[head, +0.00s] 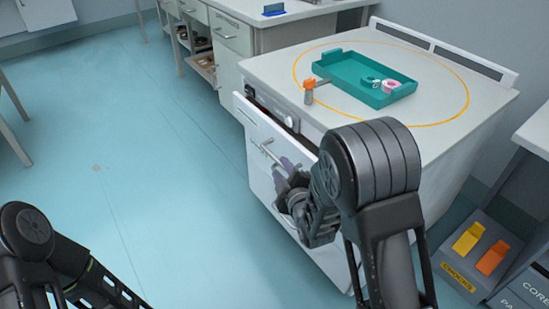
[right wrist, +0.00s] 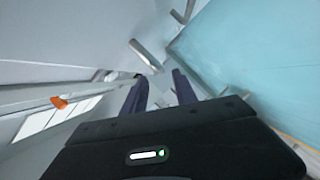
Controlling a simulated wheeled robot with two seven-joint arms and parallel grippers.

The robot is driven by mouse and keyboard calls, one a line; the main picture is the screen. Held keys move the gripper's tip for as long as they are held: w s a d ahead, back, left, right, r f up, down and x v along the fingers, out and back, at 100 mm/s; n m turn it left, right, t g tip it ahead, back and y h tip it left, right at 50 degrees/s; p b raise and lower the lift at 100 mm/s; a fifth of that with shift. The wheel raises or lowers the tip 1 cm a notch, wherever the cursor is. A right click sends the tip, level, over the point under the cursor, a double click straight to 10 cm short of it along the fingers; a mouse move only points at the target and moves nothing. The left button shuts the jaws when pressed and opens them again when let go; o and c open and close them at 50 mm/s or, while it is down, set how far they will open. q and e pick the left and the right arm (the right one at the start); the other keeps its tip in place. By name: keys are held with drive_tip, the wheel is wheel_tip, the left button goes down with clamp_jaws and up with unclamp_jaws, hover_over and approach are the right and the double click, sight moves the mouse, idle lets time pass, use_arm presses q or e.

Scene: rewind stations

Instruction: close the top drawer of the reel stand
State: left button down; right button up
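The reel stand (head: 420,50) is a white cabinet in the centre-right of the head view. Its top drawer (head: 257,131) stands out from the cabinet face, with a gap along its upper edge. A metal bar handle (head: 267,147) is on the drawer front. My right gripper (head: 281,167) is close to that handle, in front of the drawer. In the right wrist view its two dark purple fingers (right wrist: 160,90) are apart with nothing between them, and a metal handle (right wrist: 146,56) lies just beyond the tips. Contact cannot be told. My left gripper is out of view.
On the stand's top are a teal tray (head: 343,83) holding a pink-and-white reel (head: 390,87), and an orange-topped peg (head: 309,90). A bin with yellow and orange pieces (head: 467,278) stands at lower right. Other cabinets (head: 230,38) are behind. The floor to the left is clear.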

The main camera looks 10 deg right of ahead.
sight(277, 161)
drive_tip(key=b+x, duration=0.1)
drive_tip(key=x, duration=0.6)
drive_tip(key=shift+w+f, duration=0.15)
drive_tip(key=shift+w, duration=0.05)
drive_tip(key=shift+c, duration=0.5)
clamp_jaws()
idle(0.7)
